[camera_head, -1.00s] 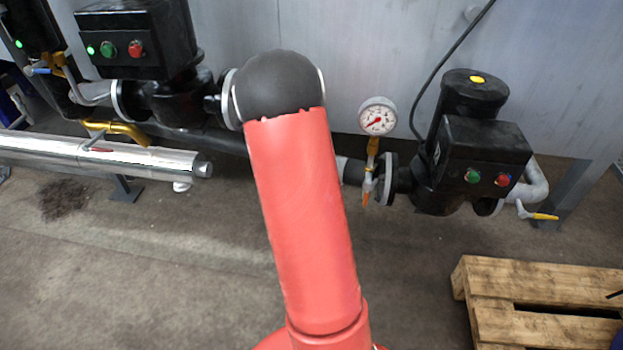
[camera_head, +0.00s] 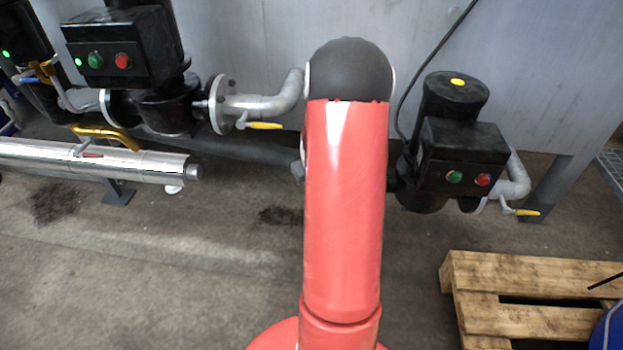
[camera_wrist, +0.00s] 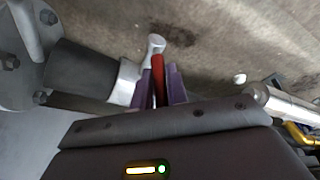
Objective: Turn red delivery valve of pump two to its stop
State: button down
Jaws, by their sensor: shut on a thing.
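In the wrist view a red valve handle (camera_wrist: 158,68) stands between the purple fingers of my gripper (camera_wrist: 161,86), which is shut on it. The handle runs from a pale metal hub (camera_wrist: 155,43) beside a silver collar and black pipe. In the head view my red arm hides the gripper, this handle and the valve. The right pump (camera_head: 455,150) is black with a yellow top cap, a green and a red button. I cannot tell the handle's angle against its stop.
The left pump (camera_head: 125,45) has a pipe with a yellow-handled valve (camera_head: 262,125). A silver pipe (camera_head: 150,165) lies low at left. Another yellow handle (camera_head: 527,212) sits right of the right pump. A wooden pallet (camera_head: 470,290) stands front right. The floor at front left is clear.

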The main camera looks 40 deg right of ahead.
jog(key=c, duration=1.4)
grip_release()
jog(key=shift+v, duration=3.9)
jog(key=shift+d, duration=0.1)
jog(key=shift+c, duration=0.3)
